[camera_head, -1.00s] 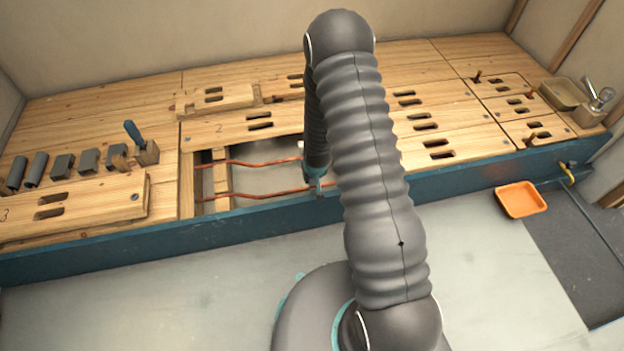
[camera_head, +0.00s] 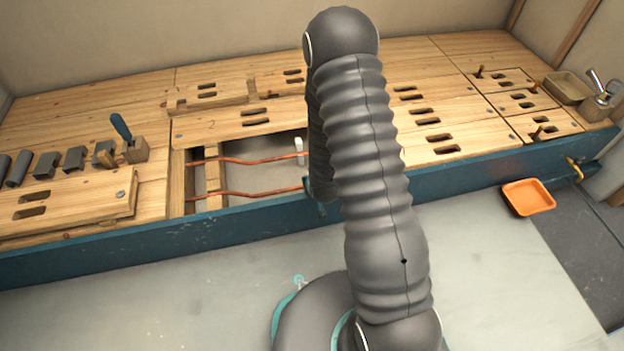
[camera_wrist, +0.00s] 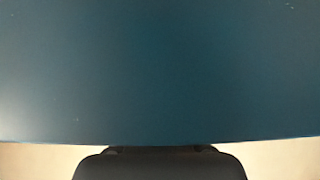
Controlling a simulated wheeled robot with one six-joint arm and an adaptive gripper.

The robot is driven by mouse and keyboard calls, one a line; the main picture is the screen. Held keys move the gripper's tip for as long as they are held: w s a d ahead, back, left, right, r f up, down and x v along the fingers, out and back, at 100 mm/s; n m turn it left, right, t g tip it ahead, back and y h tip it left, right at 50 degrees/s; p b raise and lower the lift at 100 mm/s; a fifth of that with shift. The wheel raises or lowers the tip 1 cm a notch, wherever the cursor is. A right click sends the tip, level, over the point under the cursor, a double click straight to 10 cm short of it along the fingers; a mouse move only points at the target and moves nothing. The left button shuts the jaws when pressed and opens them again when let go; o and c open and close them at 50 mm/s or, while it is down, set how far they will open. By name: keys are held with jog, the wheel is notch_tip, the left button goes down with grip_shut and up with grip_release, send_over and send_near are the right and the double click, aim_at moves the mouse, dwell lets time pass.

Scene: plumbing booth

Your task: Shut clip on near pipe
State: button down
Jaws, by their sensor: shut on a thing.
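Two copper pipes run across the opening in the wooden deck. The near pipe (camera_head: 245,195) passes behind my arm at its right end. The far pipe (camera_head: 245,161) has an upright white clip (camera_head: 299,146) at its right. My gripper (camera_head: 319,208) is at the right end of the near pipe, by the blue front rail, mostly hidden by my arm. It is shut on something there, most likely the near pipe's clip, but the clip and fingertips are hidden.
The blue front rail (camera_head: 120,240) runs along the deck, close to my gripper. A wooden block with a blue-handled tool (camera_head: 122,128) and several grey pieces (camera_head: 74,158) stand at left. An orange tray (camera_head: 528,197) lies right on the floor. Floor in front is clear.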

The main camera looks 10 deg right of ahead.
jog(key=c, duration=1)
grip_release()
jog(key=v, duration=0.7)
jog(key=shift+s, duration=0.2)
jog(key=shift+r, duration=0.15)
